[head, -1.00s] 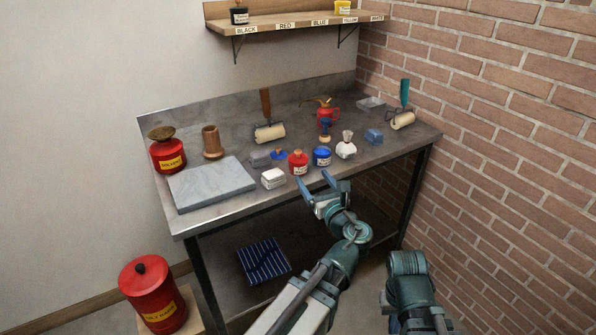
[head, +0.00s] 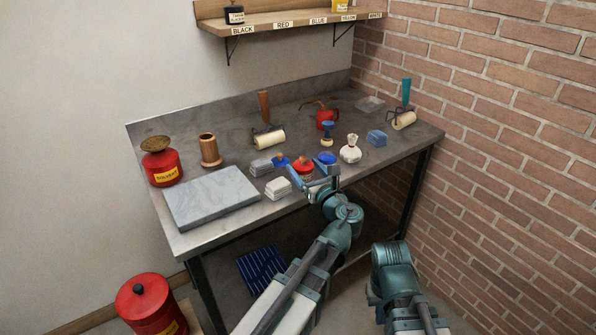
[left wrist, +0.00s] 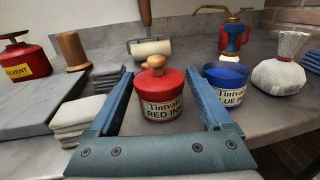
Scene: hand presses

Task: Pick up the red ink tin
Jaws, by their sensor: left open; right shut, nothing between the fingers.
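The red ink tin (head: 303,169) has a wooden knob on its lid and stands upright on the bench. In the left wrist view the tin (left wrist: 162,100) shows its "RED INK" label. My left gripper (head: 307,174) is open, with one finger to each side of the tin. Gaps show between the tin and both fingers in the left wrist view (left wrist: 160,82). My right arm (head: 392,270) is at the lower right of the head view; its fingers do not show.
The blue ink tin (left wrist: 228,85) is close outside the right finger, partly hidden by it. A pale stack (left wrist: 80,118) is left of the left finger. A grey slab (head: 210,196) lies left.

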